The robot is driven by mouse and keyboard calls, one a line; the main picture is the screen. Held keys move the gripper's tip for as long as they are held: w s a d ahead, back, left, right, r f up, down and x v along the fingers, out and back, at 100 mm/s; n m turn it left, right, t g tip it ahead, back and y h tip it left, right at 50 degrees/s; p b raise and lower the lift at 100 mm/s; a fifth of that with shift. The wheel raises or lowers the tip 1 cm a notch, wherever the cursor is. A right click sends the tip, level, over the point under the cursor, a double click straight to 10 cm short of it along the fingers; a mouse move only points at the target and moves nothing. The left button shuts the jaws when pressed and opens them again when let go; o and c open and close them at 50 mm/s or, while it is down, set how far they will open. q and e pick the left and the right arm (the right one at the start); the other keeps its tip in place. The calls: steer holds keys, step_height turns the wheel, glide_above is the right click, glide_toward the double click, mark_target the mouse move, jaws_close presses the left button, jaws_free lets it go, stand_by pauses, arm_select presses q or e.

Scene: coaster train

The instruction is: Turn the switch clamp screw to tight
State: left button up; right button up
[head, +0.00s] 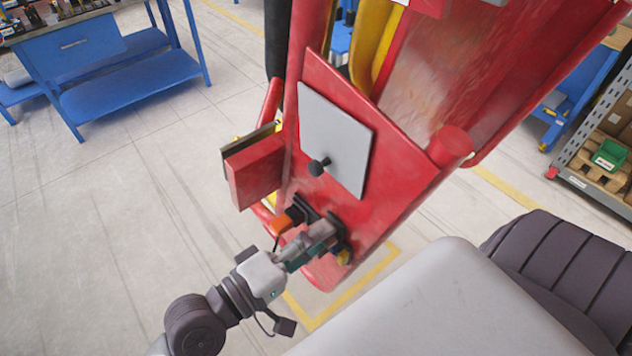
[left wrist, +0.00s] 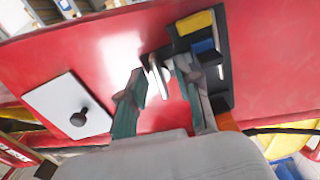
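The red panel (head: 345,90) carries a black switch mount (head: 305,208) near its lower end; the mount also shows in the left wrist view (left wrist: 224,105). It bears yellow (left wrist: 194,22), blue (left wrist: 203,47) and orange (left wrist: 224,121) parts. A small silver piece, apparently the clamp screw (left wrist: 158,76), stands at the mount's left edge. My left gripper (head: 328,236) is at the mount. In the left wrist view its fingers (left wrist: 158,70) are apart, one on each side of the silver piece, with visible gaps. Contact and screw tightness cannot be told. My right gripper is out of view.
A grey cover plate (head: 335,140) with a black knob (head: 318,167) lies on the panel above the mount. A red box-like part (head: 255,170) juts out at left. Blue workbenches (head: 130,85) and a shelf rack (head: 600,150) stand farther off. The floor at left is clear.

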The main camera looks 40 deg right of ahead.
arm_select(q)
jaws_close()
steer(key=shift+m, duration=0.3)
